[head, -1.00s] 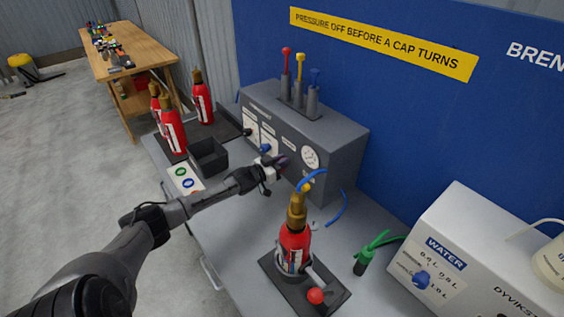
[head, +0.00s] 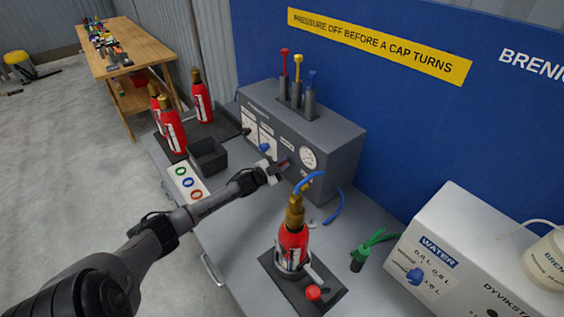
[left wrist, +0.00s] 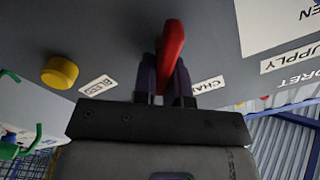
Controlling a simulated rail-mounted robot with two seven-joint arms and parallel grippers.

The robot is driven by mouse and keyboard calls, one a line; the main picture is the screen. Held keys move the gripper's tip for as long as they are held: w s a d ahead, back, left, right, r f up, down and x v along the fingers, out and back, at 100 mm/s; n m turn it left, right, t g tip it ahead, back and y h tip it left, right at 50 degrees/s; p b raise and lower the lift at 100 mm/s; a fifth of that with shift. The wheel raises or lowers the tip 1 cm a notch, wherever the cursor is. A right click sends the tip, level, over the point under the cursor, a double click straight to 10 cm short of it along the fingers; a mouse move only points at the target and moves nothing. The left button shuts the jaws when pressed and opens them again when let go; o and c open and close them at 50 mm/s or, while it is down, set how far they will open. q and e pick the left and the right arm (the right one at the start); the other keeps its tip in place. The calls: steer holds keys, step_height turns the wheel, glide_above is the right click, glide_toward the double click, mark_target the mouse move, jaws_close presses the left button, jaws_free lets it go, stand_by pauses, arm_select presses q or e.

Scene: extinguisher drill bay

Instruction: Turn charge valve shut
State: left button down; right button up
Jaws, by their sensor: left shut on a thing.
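The charge valve is a red lever handle (left wrist: 172,45) on the grey panel box, beside a label partly hidden to "CHA". My left gripper (left wrist: 167,82) is shut on it, with its two dark fingers on either side of the handle. In the head view my left gripper (head: 284,165) reaches the front face of the grey box (head: 335,150), below the round gauge (head: 308,157), and mostly hides the handle. My right gripper is not in view.
A yellow knob (left wrist: 60,72) labelled BLEED sits beside the handle. A red extinguisher (head: 292,245) stands in a clamp in front, with a blue hose (head: 310,181) at its top. Several extinguishers and a black bin (head: 208,158) stand at the left. A white water box (head: 465,255) is at the right.

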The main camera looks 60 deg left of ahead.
arm_select(q)
steer(key=m, duration=0.4)
steer(key=shift+d+f+m+b, duration=0.25)
steer(key=shift+f+m+b, duration=0.05)
steer(key=shift+f, duration=0.05)
steer(key=shift+d+f+m+b, duration=0.1)
steer(key=shift+m+b, duration=0.15)
steer(key=shift+m, duration=0.55)
steer(key=shift+a+f+m+b, duration=0.15)
steer(key=shift+m+b, duration=0.15)
steer(key=shift+m, duration=0.5)
steer(key=shift+d+f+m+b, duration=0.15)
steer(key=shift+m+b, duration=0.1)
steer(key=shift+m, duration=0.55)
steer(key=c, duration=1.2)
jaws_free()
steer(key=shift+o, duration=0.2)
